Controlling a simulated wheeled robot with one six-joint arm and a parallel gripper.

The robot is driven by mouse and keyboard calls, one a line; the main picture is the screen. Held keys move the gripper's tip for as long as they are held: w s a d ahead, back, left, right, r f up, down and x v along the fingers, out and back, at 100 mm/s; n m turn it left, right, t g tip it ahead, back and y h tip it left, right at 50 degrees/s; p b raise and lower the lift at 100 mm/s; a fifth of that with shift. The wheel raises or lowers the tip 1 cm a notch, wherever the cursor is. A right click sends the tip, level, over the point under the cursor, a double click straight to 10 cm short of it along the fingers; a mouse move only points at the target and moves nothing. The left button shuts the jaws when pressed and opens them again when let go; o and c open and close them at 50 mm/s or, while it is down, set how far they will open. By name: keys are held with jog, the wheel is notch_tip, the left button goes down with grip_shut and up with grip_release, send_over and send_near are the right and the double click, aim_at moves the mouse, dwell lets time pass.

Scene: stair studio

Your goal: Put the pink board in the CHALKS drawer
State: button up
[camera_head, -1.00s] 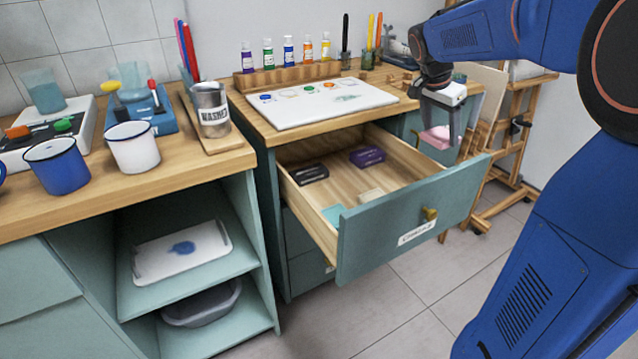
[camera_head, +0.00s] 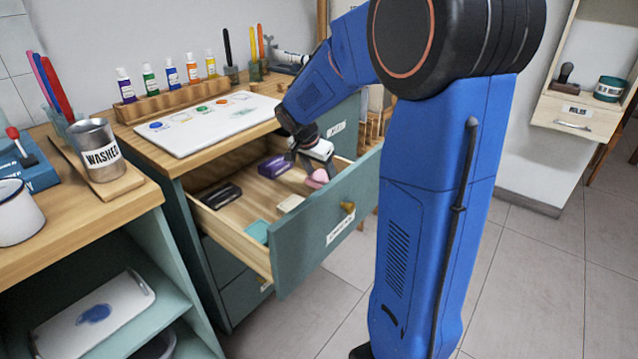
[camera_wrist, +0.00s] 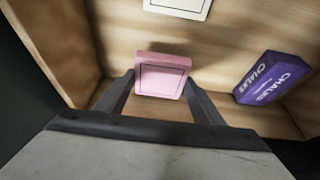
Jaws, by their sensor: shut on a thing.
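The pink board (camera_wrist: 162,76) is a small square piece held between the two fingers of my gripper (camera_wrist: 160,90) in the wrist view. In the head view the pink board (camera_head: 317,179) shows at the tips of my gripper (camera_head: 314,170), just inside the front right part of the open drawer. The drawer (camera_head: 330,215) is pulled out, with a label on its teal front that is too small to read. Whether the board touches the drawer floor I cannot tell.
Inside the drawer are a purple CHALKS box (camera_wrist: 272,78), a black box (camera_head: 222,195), a cream piece (camera_head: 290,203) and a teal piece (camera_head: 257,231). A white palette board (camera_head: 205,123) lies on the counter above. The wooden drawer walls stand close around my gripper.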

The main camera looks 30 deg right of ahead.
aim_at(320, 179)
jog(key=shift+f, duration=1.55)
jog(key=shift+f, duration=0.1)
jog(key=o, duration=1)
jog(key=v, duration=1.2)
jog(key=shift+d, duration=0.1)
